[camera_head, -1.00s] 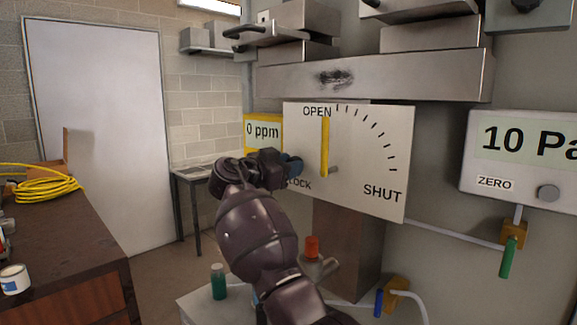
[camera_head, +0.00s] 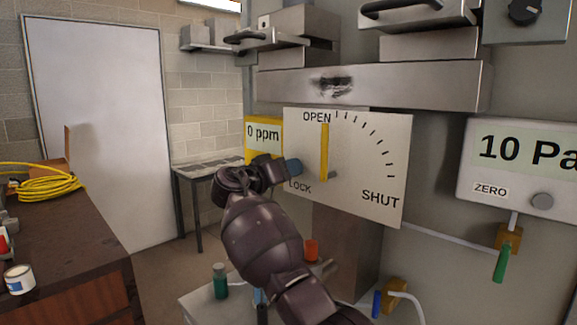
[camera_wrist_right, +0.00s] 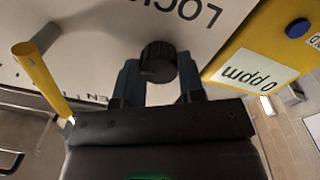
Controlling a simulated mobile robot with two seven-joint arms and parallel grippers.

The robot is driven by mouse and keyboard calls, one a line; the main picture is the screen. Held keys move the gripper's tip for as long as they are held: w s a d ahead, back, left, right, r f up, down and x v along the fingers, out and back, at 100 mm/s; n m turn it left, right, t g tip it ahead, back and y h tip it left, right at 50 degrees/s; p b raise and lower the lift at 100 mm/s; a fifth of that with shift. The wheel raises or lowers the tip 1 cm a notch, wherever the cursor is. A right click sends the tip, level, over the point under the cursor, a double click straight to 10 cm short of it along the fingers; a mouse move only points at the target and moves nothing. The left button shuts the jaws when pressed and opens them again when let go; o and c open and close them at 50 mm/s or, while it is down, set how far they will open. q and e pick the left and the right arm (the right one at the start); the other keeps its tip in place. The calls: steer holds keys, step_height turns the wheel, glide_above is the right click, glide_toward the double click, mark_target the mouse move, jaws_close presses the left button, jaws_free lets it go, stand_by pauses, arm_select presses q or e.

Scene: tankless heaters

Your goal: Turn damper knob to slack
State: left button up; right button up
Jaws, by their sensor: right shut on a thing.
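The white damper plate (camera_head: 368,160) stands ahead, marked OPEN, SHUT and LOCK, with a yellow lever (camera_head: 324,150) upright at OPEN. My right gripper (camera_head: 293,166) is at the plate's left edge, above the LOCK label. In the right wrist view, a round black ridged knob (camera_wrist_right: 157,62) sits on the plate between the blue fingers of my right gripper (camera_wrist_right: 159,75), which is shut on it. The yellow lever (camera_wrist_right: 42,82) is at the left there. The arm and gripper hide the knob in the head view. My left gripper is out of view.
A yellow gas display (camera_head: 263,134) reading 0 ppm is close beside the gripper. A 10 Pa gauge (camera_head: 515,195) is at the right. A metal duct (camera_head: 400,86) runs above the plate. A workbench (camera_head: 75,240) with yellow cable (camera_head: 42,183) is at the left.

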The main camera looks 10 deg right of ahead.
arm_select(q)
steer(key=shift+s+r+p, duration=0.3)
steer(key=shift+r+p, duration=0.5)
steer(key=shift+p, duration=0.4)
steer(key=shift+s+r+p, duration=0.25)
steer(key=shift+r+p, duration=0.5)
steer(key=shift+p, duration=0.4)
arm_select(e)
steer(key=shift+n+t, duration=0.3)
steer(key=shift+n, duration=6.8)
steer(key=o, duration=0.9)
steer(key=shift+f, duration=0.1)
steer(key=shift+o, duration=0.2)
steer(key=shift+a, duration=0.1)
arm_select(q)
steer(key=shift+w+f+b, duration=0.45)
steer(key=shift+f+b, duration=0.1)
steer(key=shift+b, duration=0.7)
arm_select(e)
steer(key=v, duration=1)
steer(key=shift+s+a, duration=0.2)
steer(key=shift+s, duration=0.1)
